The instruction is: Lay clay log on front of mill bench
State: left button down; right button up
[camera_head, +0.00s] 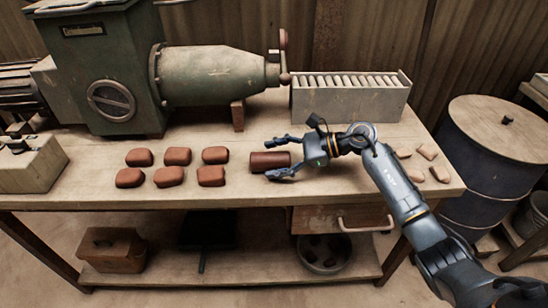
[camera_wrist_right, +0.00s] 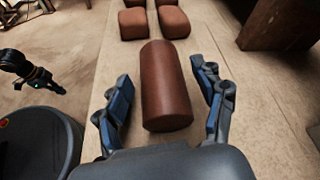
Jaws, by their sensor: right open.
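The clay log (camera_head: 270,162) is a dark red-brown cylinder lying on its side on the front part of the mill bench (camera_head: 300,190). My right gripper (camera_head: 279,157) is open at the right end of the log, with one finger on its far side and one on its near side. In the right wrist view the log (camera_wrist_right: 167,88) lies between the two spread fingers (camera_wrist_right: 165,105), with gaps on both sides. My left gripper is not in the head view; a dark gripper-like part (camera_wrist_right: 30,82) shows at the left edge of the wrist view, too unclear to read.
Several red-brown clay lumps (camera_head: 177,156) lie in two rows left of the log. Behind stand the green mill (camera_head: 215,75) and a grey box (camera_head: 350,103) of upright pale pieces. Small tan pieces (camera_head: 428,152) lie right of my arm, and a lidded barrel (camera_head: 495,160) stands beyond the bench.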

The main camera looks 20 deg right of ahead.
jog(key=v, duration=1)
jog(key=shift+s+d+r+b, duration=0.1)
jog(key=shift+d+b, duration=0.15)
jog(key=shift+b, duration=0.05)
jog(key=shift+s+d+r, duration=0.25)
jog(key=shift+d, duration=0.3)
pick_arm(q)
jog(key=shift+w+d+r, duration=0.1)
jog(key=shift+w+r, duration=0.2)
jog(key=shift+r, duration=0.25)
jog(key=shift+w+r, duration=0.25)
jog(key=shift+r, duration=0.3)
jog(key=shift+s+f, duration=0.15)
jog(key=shift+s, duration=0.05)
